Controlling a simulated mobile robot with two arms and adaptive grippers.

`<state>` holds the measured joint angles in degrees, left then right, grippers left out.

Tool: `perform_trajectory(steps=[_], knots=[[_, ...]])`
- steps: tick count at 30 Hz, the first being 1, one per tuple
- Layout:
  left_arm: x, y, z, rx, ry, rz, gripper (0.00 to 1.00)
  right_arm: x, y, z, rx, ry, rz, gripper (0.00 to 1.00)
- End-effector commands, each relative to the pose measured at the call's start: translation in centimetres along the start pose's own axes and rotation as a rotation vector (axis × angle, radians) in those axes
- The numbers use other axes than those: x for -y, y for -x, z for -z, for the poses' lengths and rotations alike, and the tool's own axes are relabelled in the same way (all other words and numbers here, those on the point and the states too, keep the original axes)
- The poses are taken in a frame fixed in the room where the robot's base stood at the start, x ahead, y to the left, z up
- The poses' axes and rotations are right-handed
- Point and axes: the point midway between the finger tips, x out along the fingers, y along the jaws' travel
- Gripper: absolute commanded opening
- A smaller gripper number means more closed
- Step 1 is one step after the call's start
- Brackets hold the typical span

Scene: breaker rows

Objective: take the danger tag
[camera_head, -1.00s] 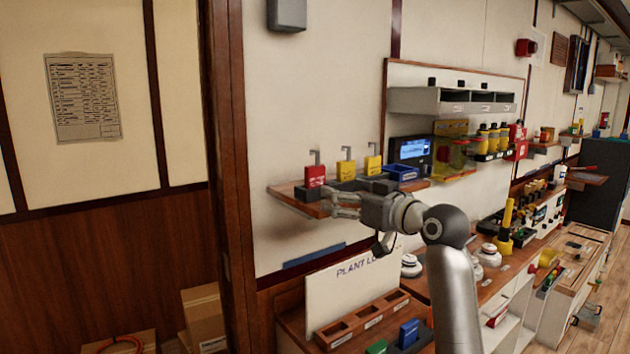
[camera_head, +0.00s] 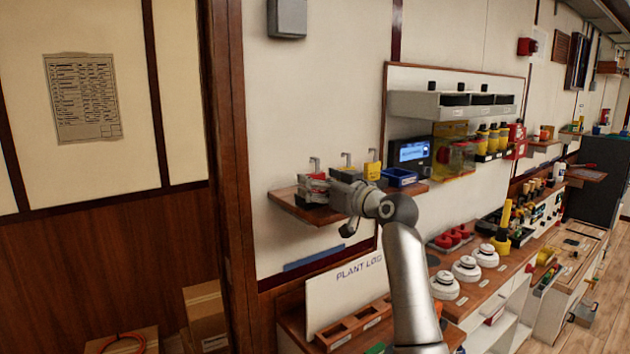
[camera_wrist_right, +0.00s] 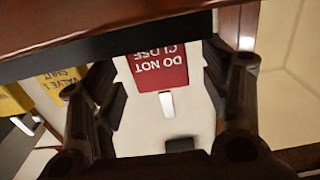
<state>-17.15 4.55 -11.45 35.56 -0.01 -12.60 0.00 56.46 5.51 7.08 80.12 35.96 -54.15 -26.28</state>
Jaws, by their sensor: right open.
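A red tag (camera_wrist_right: 158,68) with white "DO NOT CLOSE" lettering, upside down, hangs in the right wrist view. It lies between the spread fingers of my right gripper (camera_wrist_right: 160,85), with light gaps beside it. The fingers are open and not visibly closed on it. In the head view my right gripper (camera_head: 318,190) is at the left end of the wooden shelf and covers most of the red tag. A yellow tag (camera_wrist_right: 62,82) stands beside it in the wrist view. Another yellow tag (camera_head: 372,170) stands further right on the shelf. My left gripper is not in view.
The wooden shelf (camera_head: 290,202) carries the tags, a blue bin (camera_head: 400,177) and a screen box (camera_head: 409,153). White domed units (camera_head: 466,269) and red ones stand on the counter below. A wooden post (camera_head: 225,150) rises to the left.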

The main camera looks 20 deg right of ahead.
Motion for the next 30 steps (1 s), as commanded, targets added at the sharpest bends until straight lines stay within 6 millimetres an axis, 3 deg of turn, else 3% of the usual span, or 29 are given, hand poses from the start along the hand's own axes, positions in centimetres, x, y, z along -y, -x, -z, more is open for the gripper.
perform_trajectory(steps=[5, 13, 24, 30], knots=[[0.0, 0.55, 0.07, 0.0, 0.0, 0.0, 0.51, 0.04, -1.26, -0.03, 0.001, -0.001, 0.0, 0.7], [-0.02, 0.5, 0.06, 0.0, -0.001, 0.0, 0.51, 0.02, -1.38, -0.11, 0.0, 0.0, 0.0, 0.7], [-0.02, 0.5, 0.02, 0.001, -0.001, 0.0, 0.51, 0.01, -1.36, -0.13, 0.001, 0.0, 0.0, 0.22], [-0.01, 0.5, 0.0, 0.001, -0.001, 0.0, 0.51, 0.0, -1.35, -0.1, 0.0, 0.0, 0.0, 0.2]])
